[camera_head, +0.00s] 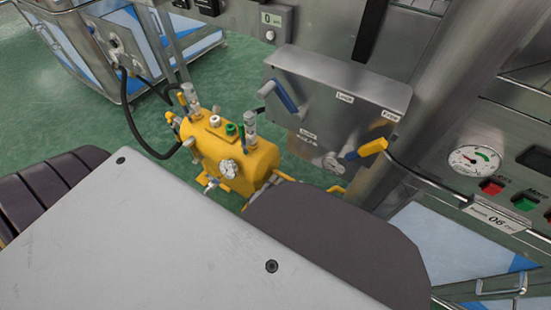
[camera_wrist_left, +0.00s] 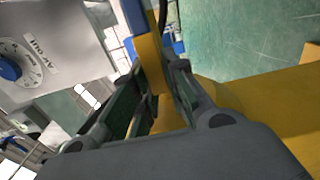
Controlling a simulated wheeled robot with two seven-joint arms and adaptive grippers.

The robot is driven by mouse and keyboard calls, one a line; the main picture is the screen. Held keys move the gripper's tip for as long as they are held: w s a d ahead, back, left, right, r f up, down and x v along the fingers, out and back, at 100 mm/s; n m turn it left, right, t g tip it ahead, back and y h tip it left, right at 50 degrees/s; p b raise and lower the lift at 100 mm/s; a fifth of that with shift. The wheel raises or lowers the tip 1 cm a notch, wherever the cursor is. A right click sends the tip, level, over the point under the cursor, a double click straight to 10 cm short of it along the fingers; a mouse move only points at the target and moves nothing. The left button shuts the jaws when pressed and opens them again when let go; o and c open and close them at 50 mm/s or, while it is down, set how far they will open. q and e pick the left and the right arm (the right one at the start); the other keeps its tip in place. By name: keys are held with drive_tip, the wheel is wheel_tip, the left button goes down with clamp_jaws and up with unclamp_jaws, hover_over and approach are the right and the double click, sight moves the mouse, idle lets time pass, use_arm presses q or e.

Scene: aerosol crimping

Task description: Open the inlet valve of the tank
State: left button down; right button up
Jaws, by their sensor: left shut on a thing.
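The yellow tank (camera_head: 238,150) stands in the middle of the head view, with metal and coloured fittings on top and a round gauge (camera_head: 229,169) on its front. A small valve with a yellow handle (camera_head: 182,98) rises at its left end, where a black hose arrives. My left gripper (camera_wrist_left: 158,115) shows in the left wrist view, its fingers closed around a narrow yellow part (camera_wrist_left: 151,62) that looks like a handle. The exact contact is partly hidden by the fingers. In the head view I cannot make out the left fingers. My right gripper is not in view.
A steel panel (camera_head: 345,85) with a blue-handled lever (camera_head: 285,95) and a yellow-handled lever (camera_head: 373,147) stands right of the tank. A pressure gauge (camera_head: 474,160) is at the far right. A steel cabinet (camera_head: 117,48) stands behind left. Green floor (camera_head: 55,120) lies open between.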

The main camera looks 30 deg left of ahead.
use_arm(q)
drive_tip(key=shift+s+f, duration=0.1)
drive_tip(key=shift+f, duration=0.1)
drive_tip(key=c, duration=1.5)
unclamp_jaws()
drive_tip(key=shift+o, duration=0.4)
drive_tip(key=shift+r, duration=0.1)
drive_tip(key=s, duration=1.2)
drive_tip(key=shift+a, duration=0.2)
